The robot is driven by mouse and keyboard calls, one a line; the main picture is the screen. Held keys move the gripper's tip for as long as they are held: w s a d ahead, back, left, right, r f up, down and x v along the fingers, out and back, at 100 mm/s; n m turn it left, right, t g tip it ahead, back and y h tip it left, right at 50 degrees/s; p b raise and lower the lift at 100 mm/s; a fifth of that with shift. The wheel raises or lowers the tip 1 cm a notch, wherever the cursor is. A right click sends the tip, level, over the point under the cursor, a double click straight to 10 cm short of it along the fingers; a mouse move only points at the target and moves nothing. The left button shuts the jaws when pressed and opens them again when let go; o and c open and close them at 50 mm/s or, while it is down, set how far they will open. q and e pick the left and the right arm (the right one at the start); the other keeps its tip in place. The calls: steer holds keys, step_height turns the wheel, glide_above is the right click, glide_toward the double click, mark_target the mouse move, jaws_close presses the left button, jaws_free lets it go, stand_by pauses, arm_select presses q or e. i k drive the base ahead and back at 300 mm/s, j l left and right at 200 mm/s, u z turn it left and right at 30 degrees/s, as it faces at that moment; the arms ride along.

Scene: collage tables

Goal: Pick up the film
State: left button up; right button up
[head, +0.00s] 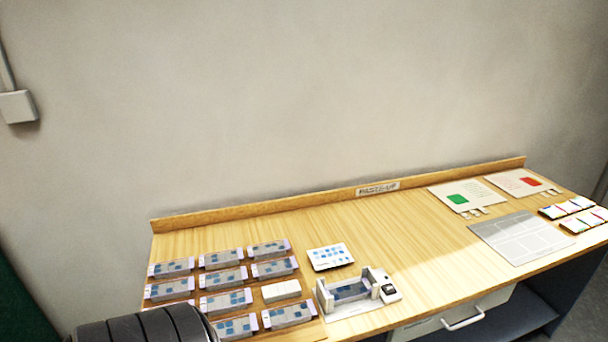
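Several grey blocks with blue squares and pale purple ends, such as the one at the back left (172,267), lie in rows on the left of the wooden table. I cannot tell for sure which of these is the film. A dark ribbed part, probably of my arm, covers the table's front left corner and may hide part of the front row. Neither gripper shows.
A white block (281,291) lies among the rows, and a card with blue dots (330,257) behind the holder. At right are a green-square sheet (466,195), a red-square sheet (521,182) and a grey grid sheet (520,238). The wooden table (415,245) is clear mid-top, with a raised back edge.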

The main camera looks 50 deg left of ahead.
mark_target(287, 263)
steer(key=u, duration=1.85)
steer(key=l, duration=0.2)
steer(key=i, duration=0.05)
